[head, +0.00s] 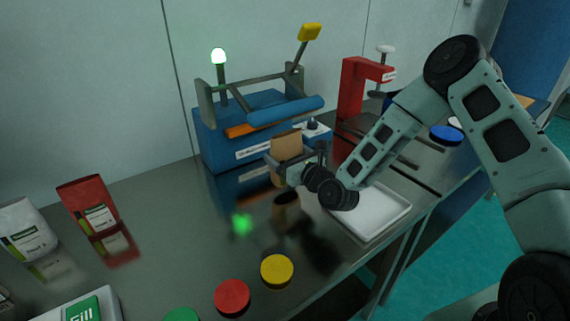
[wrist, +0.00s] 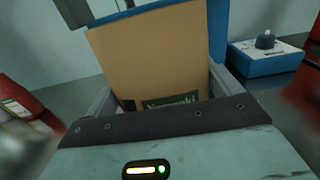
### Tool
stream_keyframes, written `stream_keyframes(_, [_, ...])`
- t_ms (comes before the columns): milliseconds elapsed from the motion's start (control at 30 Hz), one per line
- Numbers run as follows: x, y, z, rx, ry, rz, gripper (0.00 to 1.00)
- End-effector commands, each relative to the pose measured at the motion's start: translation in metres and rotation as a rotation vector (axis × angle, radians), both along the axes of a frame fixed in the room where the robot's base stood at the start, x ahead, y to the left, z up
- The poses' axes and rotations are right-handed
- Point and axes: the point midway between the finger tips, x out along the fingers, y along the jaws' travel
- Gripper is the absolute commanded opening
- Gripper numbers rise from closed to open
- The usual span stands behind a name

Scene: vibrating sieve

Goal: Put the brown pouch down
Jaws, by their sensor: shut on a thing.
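The brown pouch (head: 286,143) is upright in my gripper (head: 290,164), in front of the blue sieve machine. Its reflection shows below it, so it appears to be held above the shiny table (head: 180,230). In the wrist view the pouch (wrist: 150,55) fills the middle, with part of a dark green label showing low down. The two fingers are at its left and right sides, and my gripper (wrist: 160,100) is shut on it. The lower part of the pouch is hidden behind the gripper body.
The blue sieve machine (head: 209,140) with a green lamp (head: 218,56) stands behind. A white tray (head: 385,226) lies to the right. A red pouch (head: 88,207) and a white pouch (head: 25,230) stand at left. Red (head: 232,297) and yellow (head: 277,270) discs lie in front. The table's middle left is clear.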

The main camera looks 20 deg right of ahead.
Motion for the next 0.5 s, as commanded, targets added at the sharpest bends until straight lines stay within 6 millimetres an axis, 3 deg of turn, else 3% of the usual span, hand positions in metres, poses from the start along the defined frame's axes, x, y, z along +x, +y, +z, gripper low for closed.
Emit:
stream_keyframes(167, [0.009,0.003,-0.004,-0.001,0.000,0.001,0.63])
stream_keyframes(400, [0.009,0.004,-0.035,-0.002,-0.002,0.001,0.63])
stream_keyframes(500, [0.009,0.003,-0.036,0.000,-0.001,0.001,0.63])
